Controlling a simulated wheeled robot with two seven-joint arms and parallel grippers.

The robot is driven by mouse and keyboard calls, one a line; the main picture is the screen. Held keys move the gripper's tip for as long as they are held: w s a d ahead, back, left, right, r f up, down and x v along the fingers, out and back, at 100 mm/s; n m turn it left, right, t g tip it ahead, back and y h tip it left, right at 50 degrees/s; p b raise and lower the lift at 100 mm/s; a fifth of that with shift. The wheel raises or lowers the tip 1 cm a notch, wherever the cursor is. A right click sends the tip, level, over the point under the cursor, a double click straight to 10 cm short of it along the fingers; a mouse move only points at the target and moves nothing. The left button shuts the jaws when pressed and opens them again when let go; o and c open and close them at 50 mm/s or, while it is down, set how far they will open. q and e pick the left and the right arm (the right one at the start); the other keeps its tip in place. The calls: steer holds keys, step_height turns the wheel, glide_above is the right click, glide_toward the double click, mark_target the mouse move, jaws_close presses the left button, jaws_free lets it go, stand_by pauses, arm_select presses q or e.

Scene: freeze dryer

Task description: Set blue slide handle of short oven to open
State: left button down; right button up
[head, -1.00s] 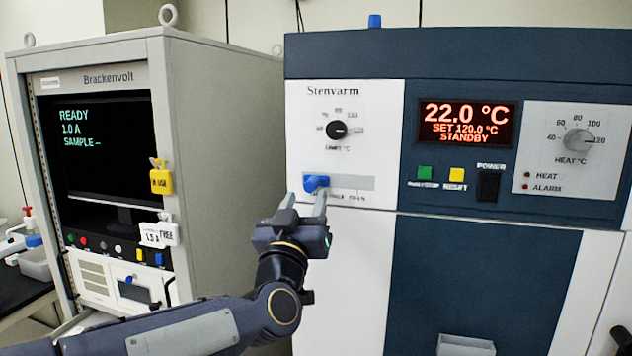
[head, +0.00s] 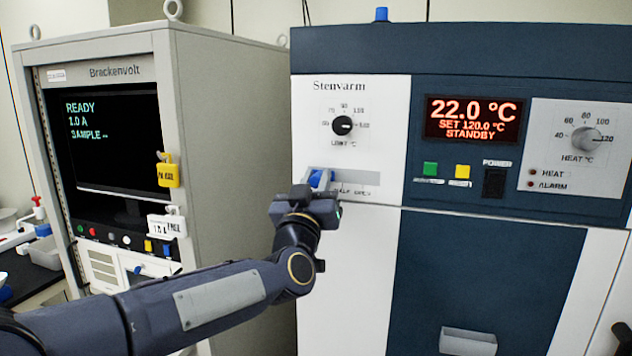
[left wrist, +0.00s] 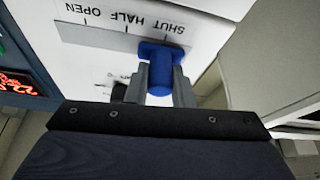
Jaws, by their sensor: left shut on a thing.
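The short oven (head: 350,250) has a white and dark blue front. Its blue slide handle (head: 316,179) sits at the left end of a grey slot (head: 360,179) below the limit dial. In the left wrist view, the blue handle (left wrist: 160,62) is beside the SHUT mark, with HALF and OPEN farther along the scale; the lettering is upside down there. My left gripper (head: 319,182) is shut on the handle, one finger on each side. Its fingers (left wrist: 160,80) also show in the wrist view. The gripper partly covers the labels in the head view. My right gripper is not in view.
The Brackenvolt cabinet (head: 225,180) stands to the left, with yellow and white tags on its front. On the oven are a limit dial (head: 342,125), a red display (head: 473,119), green and yellow buttons and a heat dial (head: 585,138). The slot right of the handle is clear.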

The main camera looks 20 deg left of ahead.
arm_select(q)
steer(key=d+p, duration=0.1)
steer(key=d, duration=0.7)
steer(key=shift+s+d, duration=0.2)
steer(key=c, duration=1.5)
jaws_free()
steer(key=shift+c, duration=0.2)
steer(key=shift+o, duration=1.4)
steer(key=shift+d, duration=0.1)
steer(key=shift+s+f, duration=0.1)
steer(key=b+v, duration=0.2)
steer(key=v, duration=0.5)
steer(key=shift+s+b, duration=0.25)
steer(key=shift+b, duration=0.05)
